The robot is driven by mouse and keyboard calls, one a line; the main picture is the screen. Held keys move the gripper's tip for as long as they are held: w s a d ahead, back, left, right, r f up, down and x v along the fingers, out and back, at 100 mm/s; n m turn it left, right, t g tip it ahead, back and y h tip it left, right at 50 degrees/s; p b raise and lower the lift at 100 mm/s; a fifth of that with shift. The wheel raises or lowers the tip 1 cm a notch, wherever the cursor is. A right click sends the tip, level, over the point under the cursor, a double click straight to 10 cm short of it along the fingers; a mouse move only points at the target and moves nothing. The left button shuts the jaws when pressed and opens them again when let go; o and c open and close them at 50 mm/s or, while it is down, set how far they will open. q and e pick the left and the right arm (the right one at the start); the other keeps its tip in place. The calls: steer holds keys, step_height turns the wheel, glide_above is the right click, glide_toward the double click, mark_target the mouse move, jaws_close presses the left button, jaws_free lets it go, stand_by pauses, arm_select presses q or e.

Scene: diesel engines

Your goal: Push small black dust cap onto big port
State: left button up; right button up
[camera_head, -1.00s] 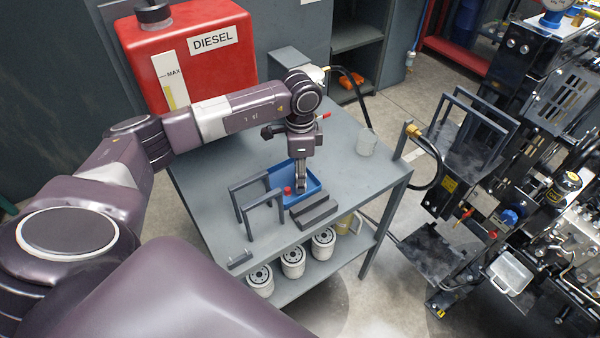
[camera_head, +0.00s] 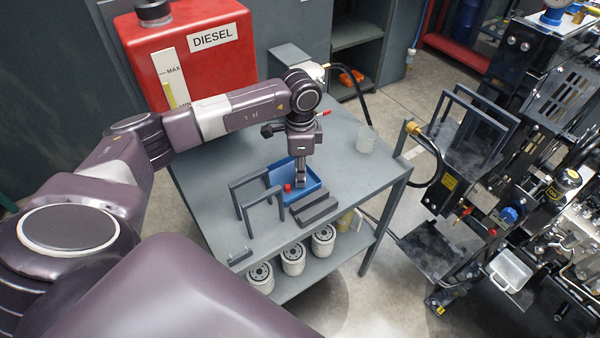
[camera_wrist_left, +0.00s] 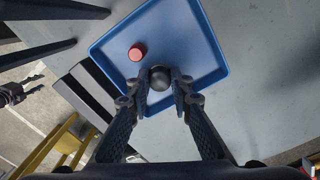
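The small black dust cap (camera_wrist_left: 159,78) shows in the left wrist view as a dark round piece between my left fingertips, over the blue tray (camera_wrist_left: 215,72). My left gripper (camera_wrist_left: 161,84) points down, with a finger against each side of the cap. In the head view my left gripper (camera_head: 301,184) is over the right part of the blue tray (camera_head: 312,183) on the grey table, and the cap is too small to make out. The big port cannot be picked out. My right gripper is in neither view.
A red cap (camera_head: 288,187) lies in the tray. Grey frame stands (camera_head: 262,208) and a dark stepped block (camera_head: 316,210) stand close by. The engine (camera_head: 545,195) stands to the right, across a floor gap.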

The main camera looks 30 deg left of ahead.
arm_select(q)
jaws_close()
steer(key=shift+r, duration=0.15)
steer(key=shift+r+p, duration=1.9)
steer(key=shift+r, duration=0.5)
